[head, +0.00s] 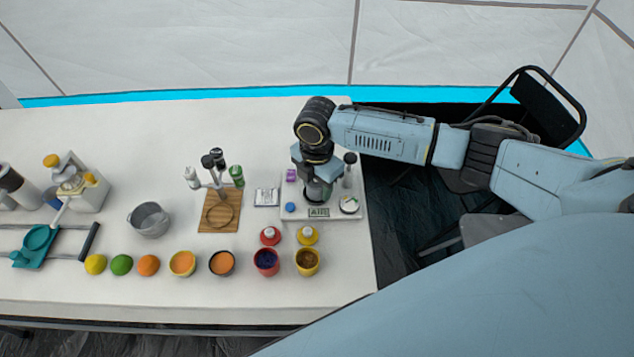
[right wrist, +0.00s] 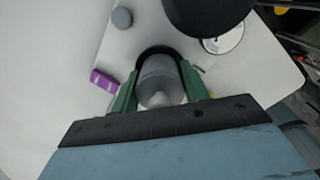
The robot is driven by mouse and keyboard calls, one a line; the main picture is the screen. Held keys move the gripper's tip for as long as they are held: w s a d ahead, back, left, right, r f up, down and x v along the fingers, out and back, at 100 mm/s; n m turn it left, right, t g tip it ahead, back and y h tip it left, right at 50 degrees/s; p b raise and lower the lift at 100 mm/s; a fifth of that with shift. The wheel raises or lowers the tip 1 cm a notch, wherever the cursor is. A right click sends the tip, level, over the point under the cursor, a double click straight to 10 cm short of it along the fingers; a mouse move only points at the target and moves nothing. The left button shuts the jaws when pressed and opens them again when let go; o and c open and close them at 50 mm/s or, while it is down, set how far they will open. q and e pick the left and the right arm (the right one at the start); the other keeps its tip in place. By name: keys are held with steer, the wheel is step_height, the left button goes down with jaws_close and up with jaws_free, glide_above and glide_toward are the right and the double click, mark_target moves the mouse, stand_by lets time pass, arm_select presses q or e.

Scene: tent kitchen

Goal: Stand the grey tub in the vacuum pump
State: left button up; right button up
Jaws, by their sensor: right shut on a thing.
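My right gripper (head: 318,190) points down over the white base of the vacuum pump (head: 292,214), at the right end of the table. The base carries an "AIR" label, a dial and a blue knob. In the right wrist view, the green fingers of my right gripper (right wrist: 158,92) are shut on the grey tub (right wrist: 159,72), a grey rounded vessel. A dark ring shows around its far side, above the pump's white plate (right wrist: 275,75). I cannot tell whether the tub touches the plate. In the head view the gripper mostly hides the tub. My left gripper is not in view.
A purple block (head: 291,175) is beside the gripper, and a black-topped grey post (head: 349,170) stands close on its right. A wooden stand (head: 219,222) and metal pot (head: 150,228) are left. The table's right edge is near.

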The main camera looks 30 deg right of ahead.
steer(key=shift+p, duration=0.35)
stand_by(0.4)
steer(key=shift+r, duration=0.1)
steer(key=shift+r+p, duration=0.65)
steer(key=shift+p, duration=0.4)
steer(key=shift+p, duration=0.35)
stand_by(0.3)
steer(key=shift+f+b, duration=0.45)
steer(key=shift+f, duration=0.4)
stand_by(0.4)
steer(key=shift+r, duration=0.2)
steer(key=shift+r+p, duration=0.7)
steer(key=shift+p, duration=0.35)
